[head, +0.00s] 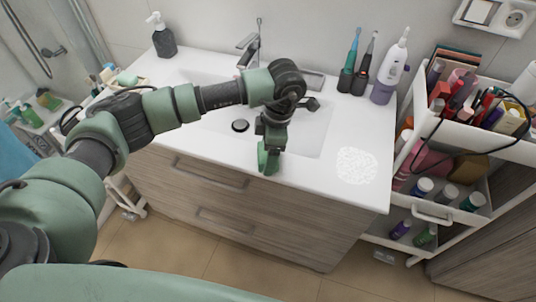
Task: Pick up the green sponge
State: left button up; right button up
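My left gripper (268,163) points down at the front rim of the sink, near the counter's front edge. Its fingers are green and seen nearly edge-on, so I cannot tell whether they are open or shut. I cannot make out a separate green sponge at the fingers; one there could be hidden or blend with their colour. A small pale green rounded item (127,78) lies in a dish at the counter's left end; I cannot tell whether it is a sponge or soap. My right gripper is not in view.
A white foamy patch (357,165) lies on the counter (335,190) right of the sink. A dark soap dispenser (163,38), two toothbrushes and a purple-white device (390,70) stand at the back. A crowded cosmetics cart (433,212) stands at right.

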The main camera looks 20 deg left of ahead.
pick_arm(q)
jog(key=c, duration=0.7)
jog(key=shift+r, duration=0.1)
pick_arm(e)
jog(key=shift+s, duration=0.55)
pick_arm(q)
jog(key=shift+w+r, duration=0.1)
jog(key=shift+r, duration=0.6)
notch_tip(320, 180, up, 18)
jog(key=b, duration=0.3)
jog(key=shift+r, duration=0.25)
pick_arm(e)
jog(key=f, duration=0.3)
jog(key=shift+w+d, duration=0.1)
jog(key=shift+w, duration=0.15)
